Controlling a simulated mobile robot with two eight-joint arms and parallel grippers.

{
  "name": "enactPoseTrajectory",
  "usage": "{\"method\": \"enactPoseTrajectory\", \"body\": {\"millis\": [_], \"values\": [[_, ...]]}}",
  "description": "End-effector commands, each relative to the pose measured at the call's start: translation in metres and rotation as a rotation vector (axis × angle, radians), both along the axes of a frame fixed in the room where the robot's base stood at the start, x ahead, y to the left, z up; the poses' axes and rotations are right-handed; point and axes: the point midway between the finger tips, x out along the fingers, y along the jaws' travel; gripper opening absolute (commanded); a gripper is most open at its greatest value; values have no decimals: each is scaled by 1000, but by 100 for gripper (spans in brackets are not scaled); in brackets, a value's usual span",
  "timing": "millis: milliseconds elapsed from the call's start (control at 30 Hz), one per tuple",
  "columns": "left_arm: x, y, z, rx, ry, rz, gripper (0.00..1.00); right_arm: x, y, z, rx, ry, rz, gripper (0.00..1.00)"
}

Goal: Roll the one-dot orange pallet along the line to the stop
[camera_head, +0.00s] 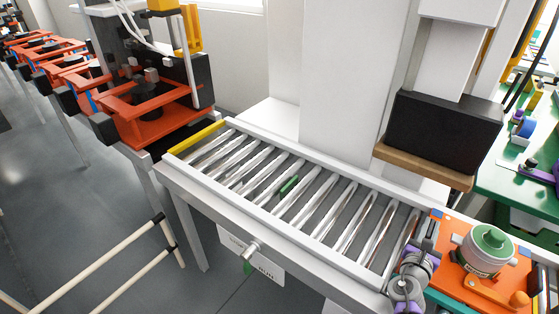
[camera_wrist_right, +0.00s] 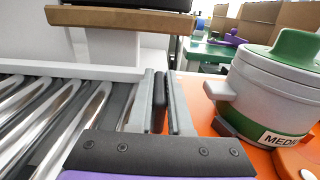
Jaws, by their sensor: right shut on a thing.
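The orange pallet (camera_head: 450,268) is at the right end of the roller line (camera_head: 270,205). It carries a grey pot with a green lid (camera_head: 488,248) and an orange piece beside it. No dot mark on the pallet is readable. It also shows in the right wrist view (camera_wrist_right: 205,122), with the pot (camera_wrist_right: 270,92) close to the fingers. My right gripper (camera_head: 428,236) is at the pallet's left edge, its fingers shut on that edge; the gripped part is mostly hidden. A yellow bar (camera_head: 197,137) crosses the far left end of the line. My left gripper is not in view.
A black block on a wooden board (camera_head: 425,167) overhangs the line's back side. Orange frames (camera_head: 150,110) stand beyond the left end.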

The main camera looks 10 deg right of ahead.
Motion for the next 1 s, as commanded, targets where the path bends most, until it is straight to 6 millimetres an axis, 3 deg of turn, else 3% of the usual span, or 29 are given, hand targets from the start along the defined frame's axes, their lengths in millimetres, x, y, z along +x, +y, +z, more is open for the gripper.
{"method": "enactPoseTrajectory", "body": {"millis": [300, 333, 533, 833, 1000], "values": [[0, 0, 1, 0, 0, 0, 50, -6, -5, 0, 1, -1, -2, 0], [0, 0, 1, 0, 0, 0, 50, -6, -5, 0, 0, 0, -1, 19], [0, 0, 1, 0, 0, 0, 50, -6, -5, 0, 1, -1, 0, 52], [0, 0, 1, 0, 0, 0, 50, -6, -3, -1, 9, -7, 2, 52], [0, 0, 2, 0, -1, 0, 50, -18, 12, 0, 6, -4, 3, 52]]}}
